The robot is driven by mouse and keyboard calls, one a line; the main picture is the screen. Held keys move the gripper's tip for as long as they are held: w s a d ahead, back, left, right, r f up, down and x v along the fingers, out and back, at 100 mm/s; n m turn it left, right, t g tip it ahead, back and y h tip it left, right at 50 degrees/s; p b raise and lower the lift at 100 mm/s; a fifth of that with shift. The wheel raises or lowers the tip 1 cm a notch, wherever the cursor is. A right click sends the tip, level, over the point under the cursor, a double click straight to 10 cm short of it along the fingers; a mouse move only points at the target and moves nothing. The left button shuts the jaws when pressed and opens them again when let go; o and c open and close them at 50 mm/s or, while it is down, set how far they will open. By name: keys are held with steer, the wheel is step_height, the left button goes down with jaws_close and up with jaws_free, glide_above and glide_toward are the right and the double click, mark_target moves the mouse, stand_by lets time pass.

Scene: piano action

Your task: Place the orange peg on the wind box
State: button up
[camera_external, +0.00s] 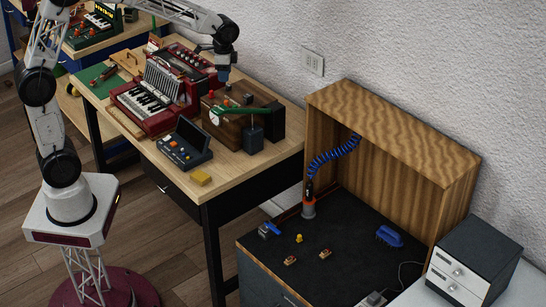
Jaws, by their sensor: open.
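My gripper (223,78) hangs at the end of my arm, pointing down, just above the back of a brown wooden box on the wooden table. It is open; its fingertips are small in this view. The brown box (222,127) is probably the wind box. I cannot tell which, if either, is the orange peg. I cannot tell whether my gripper touches anything.
A red accordion (143,104) stands left of the box. A green-handled piece (250,110) lies across the box. A dark bench with a wooden hood (395,125) is at right.

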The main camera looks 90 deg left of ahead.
stand_by(0.8)
steer(key=s+d+r, duration=0.3)
steer(key=d, duration=0.5)
steer(key=s+d+r+t, duration=0.1)
steer(key=s+d+r, duration=0.15)
steer(key=d, duration=0.45)
steer(key=s+d+r, duration=0.3)
steer(key=d, duration=0.5)
steer(key=s+d+f+t, duration=0.1)
steer(key=s+d, duration=1.4)
steer(key=s, duration=0.2)
steer(key=shift+s+t, duration=0.3)
steer(key=shift+s, duration=0.05)
